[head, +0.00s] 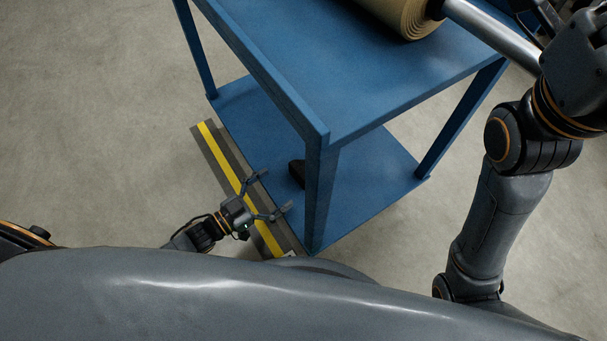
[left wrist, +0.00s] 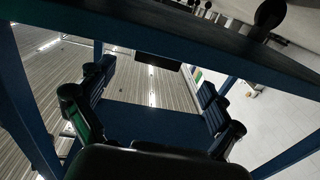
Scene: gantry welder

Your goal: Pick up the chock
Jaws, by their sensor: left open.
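The chock appears to be the small black piece (head: 297,172) on the lower shelf of the blue table in the head view, partly hidden behind the table's front leg. My left gripper (head: 272,193) is open and empty at the shelf's near edge, its fingers pointing toward the black piece but apart from it. In the left wrist view the open fingers (left wrist: 151,95) stand either side of the blue shelf (left wrist: 150,120). A dark block (left wrist: 158,60) shows beyond them; I cannot tell if it is the chock. My right gripper is not in view.
The blue table's top (head: 350,85) overhangs the shelf, with a tan roll (head: 405,15) and a metal bar (head: 495,32) above. The front leg (head: 319,195) stands right of my left gripper. A yellow-striped strip (head: 222,152) runs along the floor. Open floor (head: 110,120) lies left.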

